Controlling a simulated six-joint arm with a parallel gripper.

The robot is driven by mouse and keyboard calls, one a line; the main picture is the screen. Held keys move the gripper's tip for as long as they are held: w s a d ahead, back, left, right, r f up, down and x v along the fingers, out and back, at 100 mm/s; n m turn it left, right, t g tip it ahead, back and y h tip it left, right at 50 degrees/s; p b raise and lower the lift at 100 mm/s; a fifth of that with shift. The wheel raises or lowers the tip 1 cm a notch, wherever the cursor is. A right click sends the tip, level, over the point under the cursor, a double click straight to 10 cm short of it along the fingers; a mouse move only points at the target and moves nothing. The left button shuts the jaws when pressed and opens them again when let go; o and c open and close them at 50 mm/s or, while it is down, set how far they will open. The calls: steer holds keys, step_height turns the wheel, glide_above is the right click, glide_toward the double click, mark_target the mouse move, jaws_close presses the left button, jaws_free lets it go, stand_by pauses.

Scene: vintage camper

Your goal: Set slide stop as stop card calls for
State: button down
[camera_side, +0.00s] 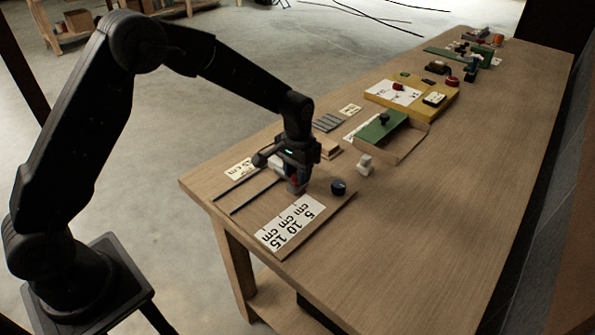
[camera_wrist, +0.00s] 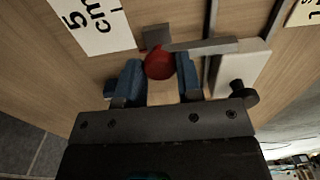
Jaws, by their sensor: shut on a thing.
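A wooden slide board with two dark rails (camera_side: 255,195) lies at the table's near left end. A white scale card (camera_side: 290,224) on it is marked 5, 10 and 15 cm. The 5 cm mark shows in the wrist view (camera_wrist: 95,22). The stop card (camera_side: 240,169) lies beyond the rails; its number is too small to read surely. My gripper (camera_side: 297,187) points down over the board, its blue fingers shut on a red knob (camera_wrist: 158,63) near the 5 cm end. A grey bar (camera_wrist: 205,45) and white block (camera_wrist: 240,62) sit beside the knob.
A dark blue round knob (camera_side: 338,187) stands right of my gripper, with a small white block (camera_side: 365,164) behind it. A green-topped wooden box (camera_side: 400,143) and yellow board (camera_side: 412,98) stand farther back. The table's right side is clear.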

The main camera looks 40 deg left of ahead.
steer(key=s, duration=1.5)
steer(key=c, duration=0.8)
jaws_free()
step_height(320, 180, up, 14)
steer(key=shift+f, duration=0.1)
steer(key=s+a+r+t, duration=0.1)
steer(key=s+r+t, duration=0.1)
steer(key=s, duration=0.2)
steer(key=s+r+t, duration=0.1)
steer(key=s+r, duration=0.1)
steer(key=s, duration=0.2)
steer(key=s+a+r+t, duration=0.1)
steer(key=s+r+t, duration=0.1)
steer(key=s, duration=0.3)
steer(key=shift+s+a+r+t, duration=0.1)
steer(key=shift+a+r+t, duration=0.2)
steer(key=shift+r, duration=0.15)
